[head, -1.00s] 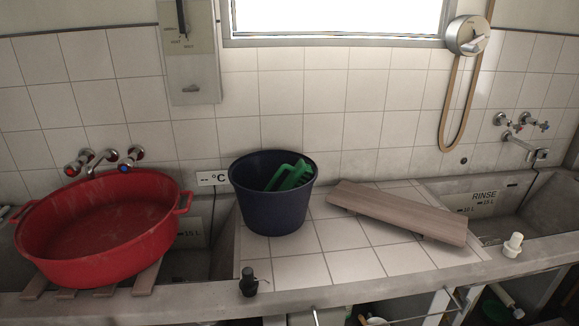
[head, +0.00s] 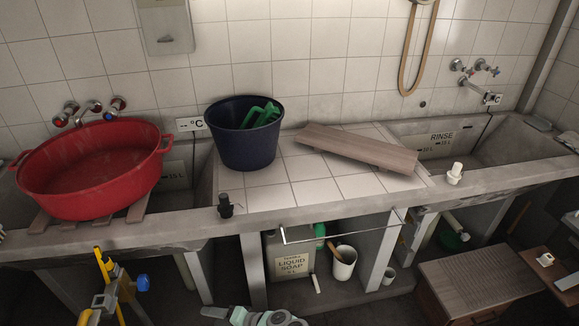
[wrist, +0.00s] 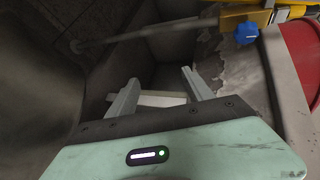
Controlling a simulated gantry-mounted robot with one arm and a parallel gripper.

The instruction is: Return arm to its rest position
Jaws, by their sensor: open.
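My gripper (wrist: 160,90) shows in the wrist view with its two grey fingers spread apart. A pale flat-edged patch (wrist: 163,99) shows between them; I cannot tell what it is or how far off. Part of my pale green arm (head: 262,317) shows at the bottom edge of the head view, below and in front of the counter. The rest of the arm is out of frame.
A red tub (head: 90,170) sits on slats over the left basin. A yellow stand with a blue knob (head: 143,283) rises at front left. A wooden stool (head: 470,285) stands lower right.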

